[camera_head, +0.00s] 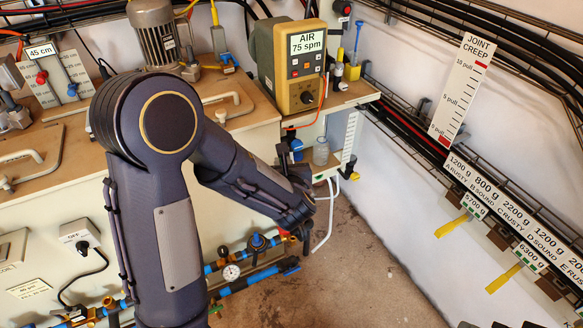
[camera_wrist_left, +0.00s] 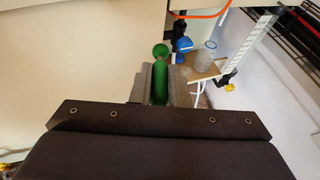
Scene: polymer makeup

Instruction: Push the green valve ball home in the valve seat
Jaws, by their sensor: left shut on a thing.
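My left gripper (camera_wrist_left: 160,85) is shut on a green piece in the left wrist view. The piece has a round end (camera_wrist_left: 161,50) above the fingertips and a longer green part between the fingers; it appears to be the green valve ball. In the head view my left arm reaches from the lower left toward the bench's right end, and its gripper is mostly hidden by dark wrist parts. A blue fitting (camera_head: 297,146) stands just beyond it and shows in the wrist view (camera_wrist_left: 183,45). I cannot tell whether it holds the valve seat. My right gripper is not in view.
A clear bottle (camera_head: 321,151) stands on a low shelf beside the blue fitting. A yellow-green pump unit (camera_head: 300,62) reading "AIR 75 spm" sits on the bench above. Blue pipes with a gauge (camera_head: 231,272) run below my forearm. The floor (camera_head: 370,270) at right is open.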

